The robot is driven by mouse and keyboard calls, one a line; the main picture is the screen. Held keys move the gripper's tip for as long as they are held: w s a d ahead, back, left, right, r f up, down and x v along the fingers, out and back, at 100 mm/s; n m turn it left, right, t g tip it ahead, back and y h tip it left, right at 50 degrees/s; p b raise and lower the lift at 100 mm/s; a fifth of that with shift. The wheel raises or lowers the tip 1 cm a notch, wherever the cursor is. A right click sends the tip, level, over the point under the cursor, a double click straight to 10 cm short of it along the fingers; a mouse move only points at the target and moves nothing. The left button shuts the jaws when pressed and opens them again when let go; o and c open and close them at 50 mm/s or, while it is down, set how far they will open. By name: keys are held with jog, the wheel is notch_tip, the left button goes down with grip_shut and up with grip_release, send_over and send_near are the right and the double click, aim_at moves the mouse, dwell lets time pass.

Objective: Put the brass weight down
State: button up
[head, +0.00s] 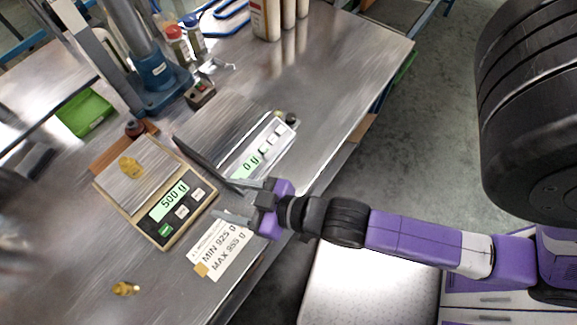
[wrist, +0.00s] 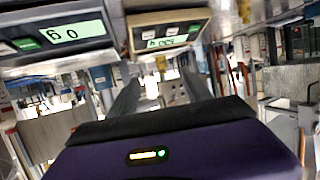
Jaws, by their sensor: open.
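A brass weight (head: 131,167) sits on the pan of the beige scale (head: 157,240), whose display reads 500 g. A second brass weight (head: 125,289) is on the metal table, nearer the bottom of the head view. My gripper (head: 223,198) is open and empty, to the right of the beige scale and apart from both weights. In the wrist view its two fingers (wrist: 160,90) stand apart with nothing between them. The beige scale also shows there (wrist: 168,32), with its display upside down.
A grey scale (head: 262,150) reading 0 g stands behind my gripper. A card (head: 220,250) reading MIN 925 g, MAX 955 g lies by it. A blue-based stand (head: 160,77), small bottles (head: 178,45) and a green tray (head: 85,113) are farther back.

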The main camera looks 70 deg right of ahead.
jog(key=w+r+v, duration=0.1)
jog(key=r+v, duration=0.2)
jog(key=v, duration=1.3)
jog(key=shift+s+d+t, duration=0.3)
jog(key=shift+s, duration=0.1)
jog(key=shift+f+b, duration=0.6)
jog(key=shift+b, duration=0.05)
